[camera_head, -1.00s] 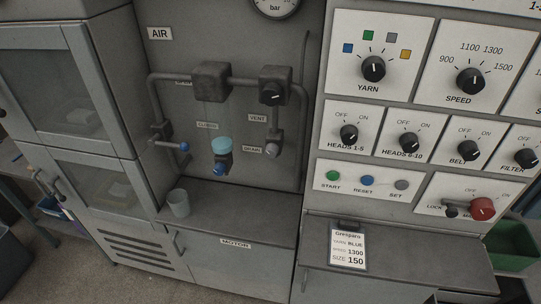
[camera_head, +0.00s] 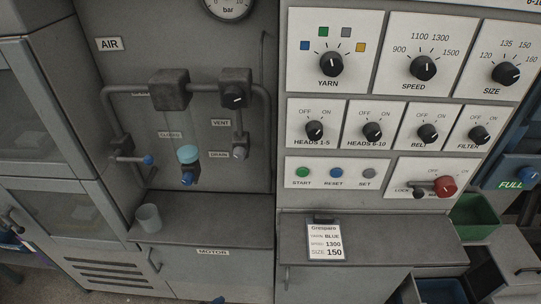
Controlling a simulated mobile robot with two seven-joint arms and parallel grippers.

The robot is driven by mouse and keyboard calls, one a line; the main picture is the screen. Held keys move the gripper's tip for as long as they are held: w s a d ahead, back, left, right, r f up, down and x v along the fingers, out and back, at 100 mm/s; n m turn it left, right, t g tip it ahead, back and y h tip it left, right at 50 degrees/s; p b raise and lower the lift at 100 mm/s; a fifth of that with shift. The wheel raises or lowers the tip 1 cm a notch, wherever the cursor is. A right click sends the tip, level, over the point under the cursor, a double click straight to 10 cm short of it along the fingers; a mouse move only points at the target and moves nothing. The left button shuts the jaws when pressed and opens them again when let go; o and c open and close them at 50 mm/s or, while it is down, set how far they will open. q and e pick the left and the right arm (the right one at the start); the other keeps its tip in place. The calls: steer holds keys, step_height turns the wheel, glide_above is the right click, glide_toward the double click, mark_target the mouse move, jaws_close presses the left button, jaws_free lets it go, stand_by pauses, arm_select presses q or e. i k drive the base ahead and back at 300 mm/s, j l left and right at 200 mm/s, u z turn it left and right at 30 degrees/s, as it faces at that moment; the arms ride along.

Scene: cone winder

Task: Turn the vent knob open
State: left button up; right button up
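The vent knob (camera_head: 233,98) is a black round knob with a white mark. It is on the front of a dark grey block on the air pipes, above the VENT label (camera_head: 220,122). Its white mark looks roughly sideways, toward the right, but it is small. Neither of my grippers can be made out in the head view, and nothing touches the knob.
A blue-tipped lever (camera_head: 148,160) is at left. A grey cup (camera_head: 148,217) stands on the ledge. The control panel (camera_head: 385,185) is at right. A small dark blue shape at the bottom edge is unclear.

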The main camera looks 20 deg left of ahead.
mark_target(239, 153)
steer(key=j+z, duration=0.2)
steer(key=j, duration=0.15)
steer(key=k+j+z, duration=0.15)
steer(key=j, duration=0.15)
steer(key=j+z, duration=0.2)
steer(key=j, duration=0.15)
steer(key=k+j, duration=0.1)
steer(key=j, duration=0.25)
steer(key=k+j+z, duration=0.1)
steer(key=j, duration=0.25)
steer(key=k+j, duration=0.2)
steer(key=j, duration=0.15)
